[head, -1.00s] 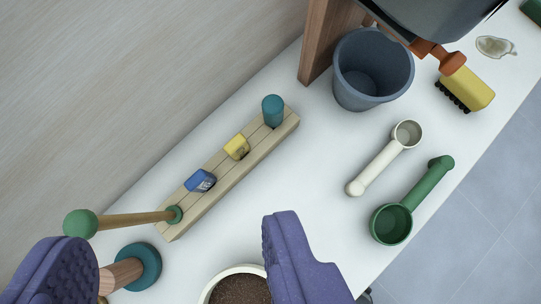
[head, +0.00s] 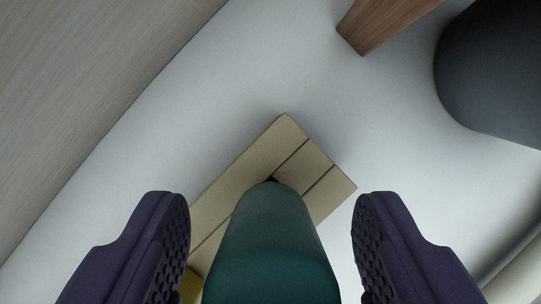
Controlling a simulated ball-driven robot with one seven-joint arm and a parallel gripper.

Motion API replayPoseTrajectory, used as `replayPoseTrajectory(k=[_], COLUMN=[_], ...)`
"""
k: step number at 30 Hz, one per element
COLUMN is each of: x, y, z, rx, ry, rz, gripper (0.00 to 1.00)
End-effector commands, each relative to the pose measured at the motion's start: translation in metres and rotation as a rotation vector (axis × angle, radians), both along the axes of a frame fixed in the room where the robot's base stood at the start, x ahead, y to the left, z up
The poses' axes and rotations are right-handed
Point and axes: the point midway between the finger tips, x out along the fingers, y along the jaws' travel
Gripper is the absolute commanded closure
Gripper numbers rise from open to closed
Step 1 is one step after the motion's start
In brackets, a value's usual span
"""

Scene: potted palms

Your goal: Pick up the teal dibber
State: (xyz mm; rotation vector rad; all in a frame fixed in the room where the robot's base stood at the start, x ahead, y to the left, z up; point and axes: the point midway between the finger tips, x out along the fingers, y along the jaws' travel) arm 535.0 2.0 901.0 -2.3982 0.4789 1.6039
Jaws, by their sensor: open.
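The teal dibber (head: 271,245) stands in the end slot of a pale wooden rack (head: 300,170). Only its rounded teal upper part shows; its lower part is hidden in the rack. My gripper (head: 271,235) is open, with one purple finger on each side of the dibber. A gap shows between the dibber and each finger, so neither finger appears to touch it.
A sliver of a yellow piece (head: 191,286) shows behind the left finger. A dark blue-grey bucket (head: 495,80) stands at the upper right, near a brown wooden post (head: 380,22).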

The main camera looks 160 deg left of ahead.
Motion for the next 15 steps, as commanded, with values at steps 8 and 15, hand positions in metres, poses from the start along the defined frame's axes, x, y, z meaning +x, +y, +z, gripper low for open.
replayPoseTrajectory(k=[8,15], x=[0.0048,0.0046], y=[-0.0018,-0.0018], z=[-0.0105,-0.0102], rx=[0.000,0.000], ry=[-0.001,-0.001], rz=[0.001,0.001], gripper=[0.39,0.89])
